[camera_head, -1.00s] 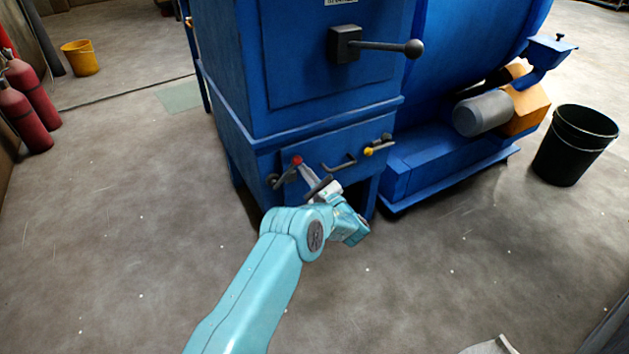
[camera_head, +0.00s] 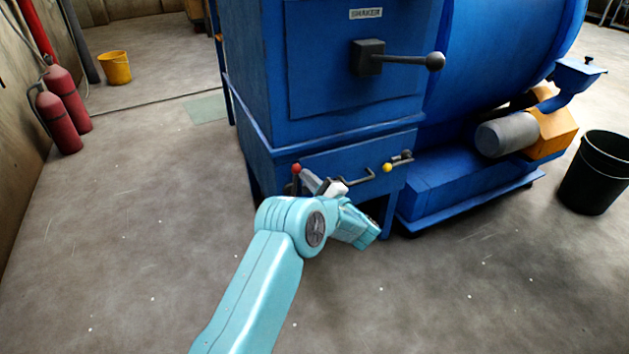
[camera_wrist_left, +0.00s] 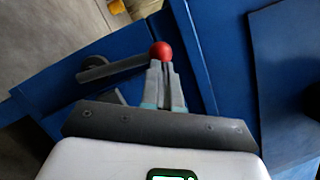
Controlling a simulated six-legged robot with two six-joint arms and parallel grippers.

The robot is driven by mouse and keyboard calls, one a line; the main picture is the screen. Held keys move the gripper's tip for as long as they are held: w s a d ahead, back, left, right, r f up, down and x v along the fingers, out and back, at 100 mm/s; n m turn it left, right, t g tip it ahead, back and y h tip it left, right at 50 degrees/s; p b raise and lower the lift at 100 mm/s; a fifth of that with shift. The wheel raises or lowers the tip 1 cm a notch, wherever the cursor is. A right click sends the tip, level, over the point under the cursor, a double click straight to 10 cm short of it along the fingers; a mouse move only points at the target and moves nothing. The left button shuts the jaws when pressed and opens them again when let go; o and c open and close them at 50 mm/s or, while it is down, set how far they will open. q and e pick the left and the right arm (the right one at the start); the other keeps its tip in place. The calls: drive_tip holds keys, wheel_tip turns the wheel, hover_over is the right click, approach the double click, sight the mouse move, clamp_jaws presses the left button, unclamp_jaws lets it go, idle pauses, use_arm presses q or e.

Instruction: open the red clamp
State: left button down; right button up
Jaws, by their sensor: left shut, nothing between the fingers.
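The red clamp shows as a red ball knob (camera_head: 296,168) on a dark handle at the left of the blue machine's lower panel. The handle looks nearly upright in the head view, and its lower end is partly hidden by my arm. My left gripper (camera_head: 308,178) is just right of the knob, with its fingers shut. In the left wrist view, the red knob (camera_wrist_left: 161,51) is right at the tips of the closed fingers (camera_wrist_left: 160,72), with the grey handle (camera_wrist_left: 112,69) running left from it. I cannot tell whether they touch. My right gripper is not in view.
A yellow-knobbed clamp (camera_head: 387,168) sits farther right on the same panel. A large black lever (camera_head: 405,60) sticks out above. A black bucket (camera_head: 597,175) stands right, red cylinders (camera_head: 62,112) and a yellow bucket (camera_head: 115,68) left. The floor in front is clear.

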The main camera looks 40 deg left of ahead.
use_arm(q)
drive_tip(key=shift+s+a+r, duration=0.3)
drive_tip(key=shift+s+a, duration=0.05)
drive_tip(key=shift+s, duration=0.05)
idle(0.4)
